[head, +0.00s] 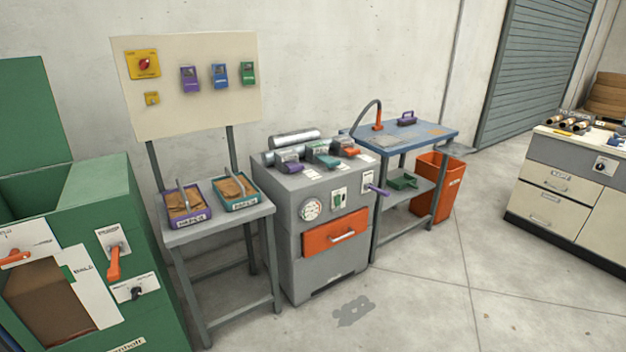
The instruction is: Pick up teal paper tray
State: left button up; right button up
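The teal paper tray (258,199) is a shallow open box holding brown paper pieces, with a white label on its front. It sits on the right half of a small grey table (215,224) left of the middle of the head view. A similar purple tray (168,214) with brown paper stands close to its left. Neither of my grippers shows in the head view.
A green machine (100,215) stands left of the table. A grey machine (287,240) with an orange drawer (335,236) stands close on its right. A board (190,86) rises behind the table. The floor (420,300) in front is clear.

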aim_at(236, 192)
jog(key=z, duration=0.6)
jog(key=i, duration=0.9)
jog(key=z, duration=0.35)
jog(key=i, duration=1.05)
jog(key=u, duration=0.75)
jog(key=i, duration=1)
jog(key=u, duration=0.85)
